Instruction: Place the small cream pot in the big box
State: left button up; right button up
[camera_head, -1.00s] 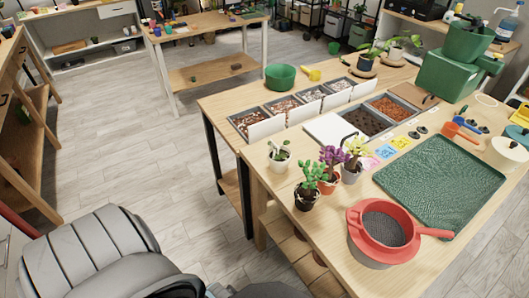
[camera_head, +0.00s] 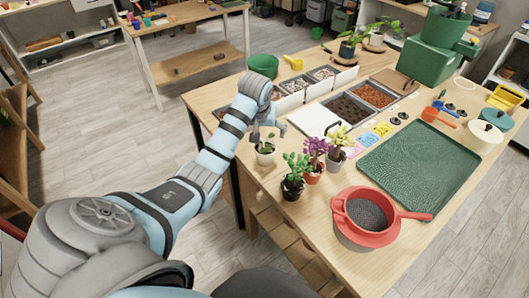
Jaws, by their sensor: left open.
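A small cream pot (camera_head: 265,157) with a little green plant stands upright near the left edge of the wooden table (camera_head: 300,228). My left gripper (camera_head: 269,132) is open just above this pot, with its fingers around or close to the plant; I cannot tell if they touch it. The arm hides part of the table's left edge and the nearest bins. No single thing is clearly the big box; a large green box (camera_head: 425,52) stands at the back right. My right gripper is not in view.
Potted plants with green, purple (camera_head: 315,148) and yellow (camera_head: 339,139) tops stand close right of the cream pot. A red sieve (camera_head: 372,238), a green ribbed tray (camera_head: 420,168) and several filled bins (camera_head: 352,107) take up much of the table.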

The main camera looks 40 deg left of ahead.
aim_at(266, 148)
pick_arm(q)
jog(key=b+x, duration=0.1)
jog(key=x, duration=0.5)
jog(key=b+x, duration=0.1)
jog(key=x, duration=0.5)
jog(key=shift+d+f+b, duration=0.1)
jog(key=shift+d+b, duration=0.1)
jog(key=shift+b, duration=0.2)
jog(key=shift+c, duration=0.4)
jog(key=c, duration=1.4)
notch_tip(266, 148, up, 20)
jog(key=p, duration=0.2)
jog(key=shift+p, duration=0.3)
